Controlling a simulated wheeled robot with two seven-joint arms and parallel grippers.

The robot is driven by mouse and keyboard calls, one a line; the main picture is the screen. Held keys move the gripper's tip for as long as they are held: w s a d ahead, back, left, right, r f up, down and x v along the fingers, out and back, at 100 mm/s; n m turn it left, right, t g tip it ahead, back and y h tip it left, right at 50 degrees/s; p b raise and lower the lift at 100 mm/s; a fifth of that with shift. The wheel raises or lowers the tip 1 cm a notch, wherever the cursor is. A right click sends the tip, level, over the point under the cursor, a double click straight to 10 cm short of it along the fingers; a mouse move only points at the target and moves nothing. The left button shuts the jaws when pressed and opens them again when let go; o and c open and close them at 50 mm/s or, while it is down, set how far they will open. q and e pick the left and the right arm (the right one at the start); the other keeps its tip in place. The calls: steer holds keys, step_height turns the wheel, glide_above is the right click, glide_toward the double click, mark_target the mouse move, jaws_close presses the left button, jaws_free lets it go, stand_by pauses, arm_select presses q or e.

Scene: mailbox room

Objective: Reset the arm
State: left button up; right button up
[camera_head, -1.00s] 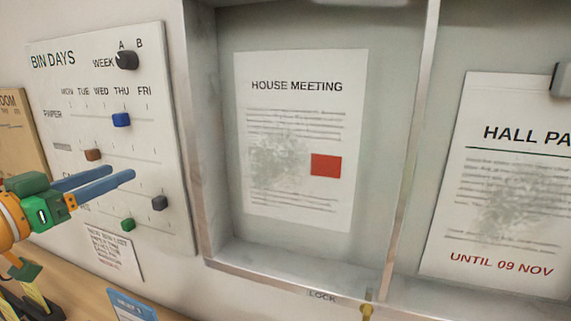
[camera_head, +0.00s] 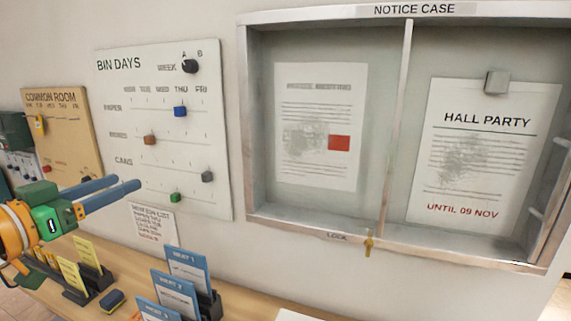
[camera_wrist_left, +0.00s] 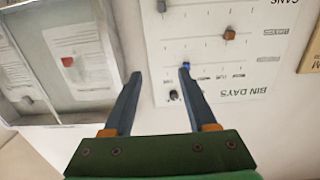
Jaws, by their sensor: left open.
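My left gripper (camera_head: 128,186) comes in from the left in the head view, with its two blue fingers apart and nothing between them. It is in front of the lower left part of the white BIN DAYS board (camera_head: 212,150). In the left wrist view the open fingers (camera_wrist_left: 159,80) point toward the board (camera_wrist_left: 268,88), which appears upside down. The board carries a blue slider (camera_head: 180,111), a brown slider (camera_head: 150,139), a grey slider (camera_head: 208,177), a green slider (camera_head: 175,197) and a black week knob (camera_head: 190,66). My right gripper is out of view.
The notice case (camera_head: 246,120) with two papers and a brass key (camera_head: 369,245) is to the right. Blue cards (camera_head: 188,266), yellow cards (camera_head: 72,272) and a dark eraser-like block (camera_head: 111,300) are on the wooden shelf (camera_head: 240,300). A COMMON ROOM board (camera_head: 68,140) hangs at left.

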arm_select(q)
steer(key=w+d+f+g, duration=0.3)
steer(key=d+f, duration=0.1)
steer(key=f, duration=0.8)
steer(key=s+d+f+m+g+y, duration=0.1)
steer(key=s+d+f+g, duration=0.25)
steer(key=f, duration=0.75)
steer(key=s+d+f+g+y, duration=0.15)
steer(key=s+d+f, duration=0.3)
steer(key=f, duration=0.65)
steer(key=s+f+n+g+y, duration=0.1)
steer(key=s+f+g, duration=0.1)
steer(key=s+f, duration=0.5)
steer(key=s+f+n+g+y, duration=0.2)
steer(key=s+f+g, duration=0.1)
steer(key=s, duration=0.8)
step_height(320, 180, down, 22)
steer(key=s+g+b, duration=0.1)
steer(key=s+b, duration=0.2)
steer(key=b, duration=0.3)
steer(key=s+a+f+g+b, duration=0.1)
steer(key=s+f+b, duration=0.3)
steer(key=s+f, duration=0.8)
step_height(320, 180, down, 3)
steer(key=shift+a+f+g, duration=0.1)
steer(key=shift+a+g, duration=0.2)
steer(key=shift+a, duration=0.25)
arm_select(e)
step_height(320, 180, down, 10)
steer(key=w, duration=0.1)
